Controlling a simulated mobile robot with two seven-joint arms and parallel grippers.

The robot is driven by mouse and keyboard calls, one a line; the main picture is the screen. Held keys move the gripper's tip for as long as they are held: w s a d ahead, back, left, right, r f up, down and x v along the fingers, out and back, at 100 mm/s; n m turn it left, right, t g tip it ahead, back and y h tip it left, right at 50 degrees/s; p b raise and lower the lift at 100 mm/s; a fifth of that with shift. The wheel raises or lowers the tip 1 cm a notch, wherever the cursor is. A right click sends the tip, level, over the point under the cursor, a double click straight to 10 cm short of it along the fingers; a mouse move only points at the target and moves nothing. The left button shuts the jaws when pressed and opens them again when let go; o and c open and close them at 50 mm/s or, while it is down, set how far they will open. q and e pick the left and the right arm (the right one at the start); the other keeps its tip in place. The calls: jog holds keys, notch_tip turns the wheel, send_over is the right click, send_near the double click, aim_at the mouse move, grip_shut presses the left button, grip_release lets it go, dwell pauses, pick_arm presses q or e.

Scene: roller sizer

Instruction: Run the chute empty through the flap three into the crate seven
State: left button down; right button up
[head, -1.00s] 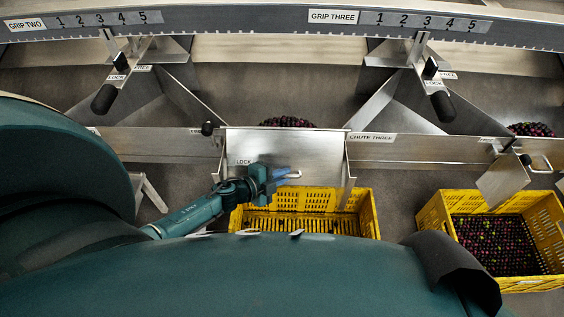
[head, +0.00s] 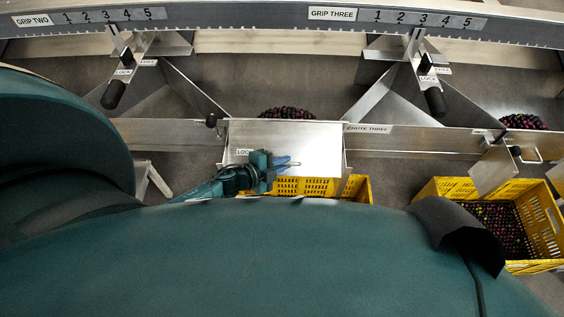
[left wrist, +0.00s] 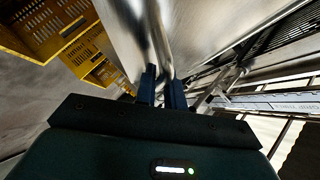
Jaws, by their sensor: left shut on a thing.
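The metal flap (head: 300,135) hangs at the front of a chute. The label CHUTE THREE (head: 368,128) is just to its right. A LOCK label shows on the flap's left. My left gripper (head: 287,162) is at the flap's lower middle, shut on its handle. In the left wrist view, my fingers (left wrist: 162,88) close around a shiny bar against the metal plate. A mound of dark fruit (head: 287,113) shows behind the flap. A yellow crate (head: 357,187) stands below, its inside mostly hidden by my body and the flap. My right gripper is out of view.
Another yellow crate (head: 540,220) at the right holds dark and green fruit. Another flap (head: 492,170) hangs near it. Black-handled levers (head: 435,102) stand under the numbered GRIP rail (head: 250,17). A metal stand leg (head: 150,180) is at left.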

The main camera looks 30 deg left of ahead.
pick_arm(q)
jog(key=shift+w+r, duration=0.1)
jog(key=shift+r, duration=0.05)
jog(key=c, duration=1.5)
grip_release()
jog(key=p+v, duration=0.1)
jog(key=v, duration=1.2)
